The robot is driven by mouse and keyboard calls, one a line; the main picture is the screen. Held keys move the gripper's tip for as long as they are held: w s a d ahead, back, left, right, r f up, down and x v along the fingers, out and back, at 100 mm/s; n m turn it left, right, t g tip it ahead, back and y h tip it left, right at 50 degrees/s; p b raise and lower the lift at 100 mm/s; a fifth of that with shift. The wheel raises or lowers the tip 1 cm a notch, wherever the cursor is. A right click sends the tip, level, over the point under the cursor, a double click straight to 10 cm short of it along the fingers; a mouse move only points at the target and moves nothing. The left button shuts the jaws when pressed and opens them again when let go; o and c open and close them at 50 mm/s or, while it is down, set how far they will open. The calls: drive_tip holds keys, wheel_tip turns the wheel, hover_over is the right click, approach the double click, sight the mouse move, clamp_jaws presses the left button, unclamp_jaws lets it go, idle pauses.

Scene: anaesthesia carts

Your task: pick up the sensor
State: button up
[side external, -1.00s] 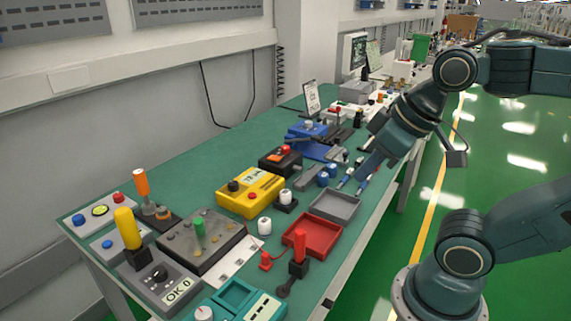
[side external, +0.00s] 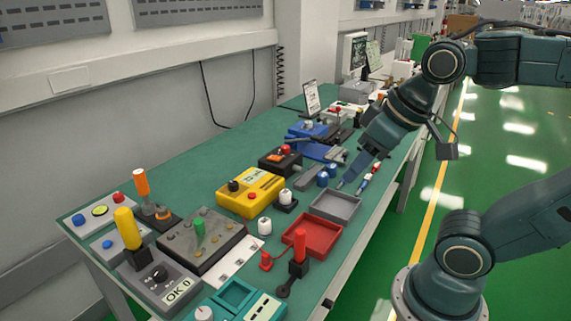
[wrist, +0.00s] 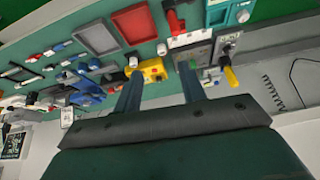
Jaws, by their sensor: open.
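I cannot tell for sure which part is the sensor. Small slender parts with red, white and blue ends (side external: 368,178) lie near the bench's front edge, beyond the grey tray; slender parts also show at the left of the wrist view (wrist: 55,48). My gripper (side external: 358,170) is above the bench, just past the grey tray and beside these parts. In the wrist view my gripper (wrist: 160,70) has its two fingers wide apart with nothing between them. The yellow box (wrist: 153,70) shows in the background behind the finger gap.
The grey tray (side external: 353,216) and red tray (side external: 337,240) are empty near the front edge. Blue cylinders (side external: 327,175), a yellow box (side external: 226,203) and a blue device (side external: 300,131) stand close by. The back strip of the green bench (side external: 165,165) is clear.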

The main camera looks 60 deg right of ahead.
drive_tip(key=w+d+r+m+g, duration=0.1)
drive_tip(key=w+d+m, duration=0.1)
drive_tip(key=w+m, duration=0.35)
drive_tip(key=m+g, duration=0.4)
drive_tip(key=m, duration=0.5)
hover_over(286, 192)
wheel_tip(286, 192, down, 12)
drive_tip(key=shift+w+d+f, duration=0.1)
drive_tip(key=shift+d+f, duration=0.05)
drive_tip(key=shift+f, duration=4.1)
drive_tip(key=shift+f, duration=0.1)
drive_tip(key=shift+f, duration=2.5)
drive_tip(key=shift+c, duration=0.2)
drive_tip(key=c, duration=0.8)
